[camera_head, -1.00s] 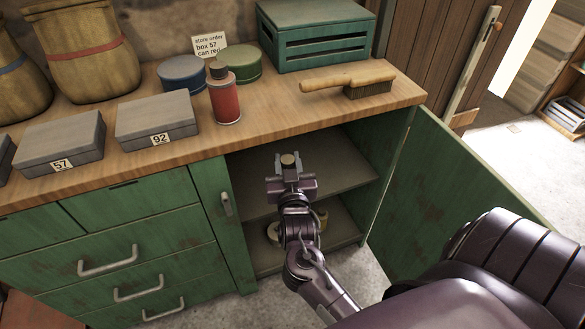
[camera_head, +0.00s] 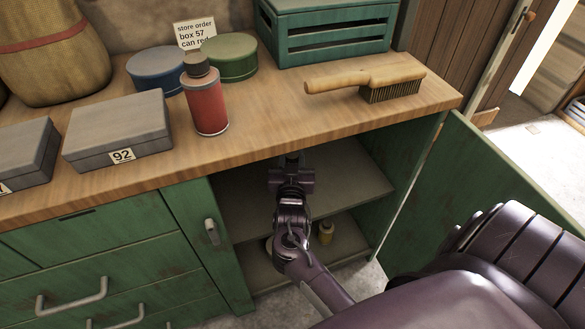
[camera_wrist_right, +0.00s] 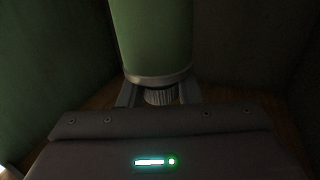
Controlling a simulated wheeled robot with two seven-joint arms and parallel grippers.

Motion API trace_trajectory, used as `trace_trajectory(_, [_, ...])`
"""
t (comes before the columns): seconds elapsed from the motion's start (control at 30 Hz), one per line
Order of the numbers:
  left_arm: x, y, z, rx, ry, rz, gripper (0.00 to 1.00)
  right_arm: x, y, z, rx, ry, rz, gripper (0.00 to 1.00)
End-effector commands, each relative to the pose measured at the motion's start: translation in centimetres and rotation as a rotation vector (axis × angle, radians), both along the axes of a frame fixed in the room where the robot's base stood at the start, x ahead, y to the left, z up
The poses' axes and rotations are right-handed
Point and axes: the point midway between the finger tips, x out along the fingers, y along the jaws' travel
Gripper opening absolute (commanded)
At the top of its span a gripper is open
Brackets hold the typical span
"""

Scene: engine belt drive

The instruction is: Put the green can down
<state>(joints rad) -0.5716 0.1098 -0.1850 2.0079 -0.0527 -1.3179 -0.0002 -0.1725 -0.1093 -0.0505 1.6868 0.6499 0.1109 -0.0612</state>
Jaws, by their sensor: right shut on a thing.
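The green can (camera_wrist_right: 156,38) fills the upper middle of the right wrist view, with a pale rim at its near end and a ribbed neck or cap (camera_wrist_right: 158,96) between my fingers. My right gripper (camera_wrist_right: 158,98) is shut on that end. In the head view my right gripper (camera_head: 290,163) reaches into the open cabinet above the upper shelf (camera_head: 340,188), with its tip just under the counter edge. The can is hidden there, and I cannot tell whether it touches the shelf. My left gripper is not in view.
The cabinet's green door (camera_head: 480,190) stands open at the right. A red can (camera_head: 207,105), a brush (camera_head: 365,82), a box marked 92 (camera_head: 118,130), round tins and a crate (camera_head: 325,35) occupy the counter (camera_head: 270,110).

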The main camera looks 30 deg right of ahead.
Motion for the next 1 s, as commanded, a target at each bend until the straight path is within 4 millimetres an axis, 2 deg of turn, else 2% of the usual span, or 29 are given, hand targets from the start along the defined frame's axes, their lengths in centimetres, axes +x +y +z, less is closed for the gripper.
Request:
trace_trajectory(0.2, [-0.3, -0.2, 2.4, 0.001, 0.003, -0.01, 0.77, 0.1, 0.0, -3.0, -0.001, -0.002, 0.0, 0.0])
trace_trajectory(0.3, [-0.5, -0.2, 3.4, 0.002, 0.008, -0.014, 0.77, 0.1, 0.0, -3.9, -0.002, -0.003, 0.0, 0.0])
trace_trajectory(0.7, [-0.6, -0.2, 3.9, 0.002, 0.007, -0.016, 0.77, 0.1, 0.0, -4.4, -0.002, -0.004, 0.0, 0.0])
trace_trajectory(0.73, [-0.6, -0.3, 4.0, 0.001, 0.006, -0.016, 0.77, 0.0, 0.0, -4.5, -0.001, -0.001, 0.0, 0.34])
trace_trajectory(0.87, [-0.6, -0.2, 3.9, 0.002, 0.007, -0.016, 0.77, 0.0, 0.0, -4.4, 0.0, 0.0, 0.0, 0.51])
trace_trajectory(1.0, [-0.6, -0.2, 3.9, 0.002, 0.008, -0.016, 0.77, 0.0, 0.0, -4.4, 0.0, 0.0, 0.0, 0.53])
